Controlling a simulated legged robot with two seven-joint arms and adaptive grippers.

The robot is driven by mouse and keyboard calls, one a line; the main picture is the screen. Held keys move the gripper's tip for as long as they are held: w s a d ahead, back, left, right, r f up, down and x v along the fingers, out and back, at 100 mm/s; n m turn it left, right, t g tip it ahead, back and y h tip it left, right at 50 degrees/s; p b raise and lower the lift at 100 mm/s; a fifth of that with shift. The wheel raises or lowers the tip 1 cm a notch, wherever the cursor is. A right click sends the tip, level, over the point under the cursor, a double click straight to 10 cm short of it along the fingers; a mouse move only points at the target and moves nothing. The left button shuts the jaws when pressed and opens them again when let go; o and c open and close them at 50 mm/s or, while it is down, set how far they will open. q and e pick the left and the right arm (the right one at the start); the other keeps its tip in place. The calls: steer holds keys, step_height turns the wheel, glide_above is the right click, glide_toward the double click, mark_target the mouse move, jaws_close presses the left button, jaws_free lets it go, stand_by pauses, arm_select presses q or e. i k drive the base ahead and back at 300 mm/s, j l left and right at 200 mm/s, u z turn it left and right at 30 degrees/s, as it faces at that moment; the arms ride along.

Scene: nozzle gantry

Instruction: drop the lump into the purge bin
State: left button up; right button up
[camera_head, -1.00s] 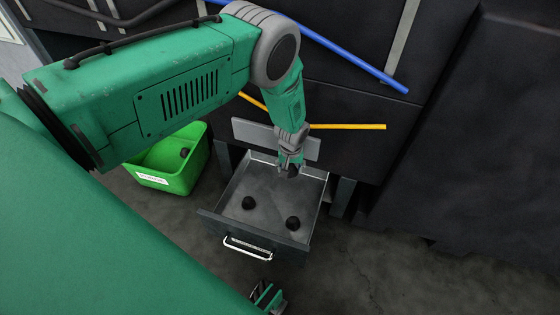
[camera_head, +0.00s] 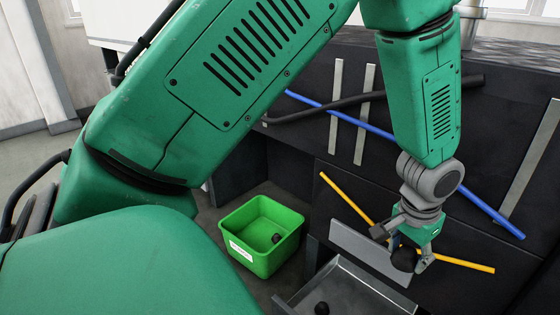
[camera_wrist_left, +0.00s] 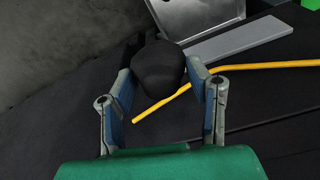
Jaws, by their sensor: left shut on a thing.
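My left gripper (camera_head: 404,258) is shut on a dark round lump (camera_head: 403,259) and holds it up in front of the black machine panel, above the drawer's back. In the left wrist view the lump (camera_wrist_left: 158,68) sits between the two fingers of the gripper (camera_wrist_left: 160,90). The green purge bin (camera_head: 266,262) stands on the floor to the left of the drawer, with a white label on its front. One dark lump (camera_head: 276,238) lies inside the bin. My right gripper is not in view.
An open metal drawer (camera_head: 345,284) is at the bottom, partly cut off, with a dark lump (camera_head: 322,308) in it. A grey plate (camera_head: 368,252) stands behind it. A yellow rod (camera_head: 345,198) and a blue rod (camera_head: 470,203) run across the black panel.

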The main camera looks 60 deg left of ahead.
mark_target(260, 243)
steer(key=i+j+u, duration=0.1)
steer(key=u, duration=0.4)
steer(key=i+u, duration=0.15)
steer(key=u, duration=1.5)
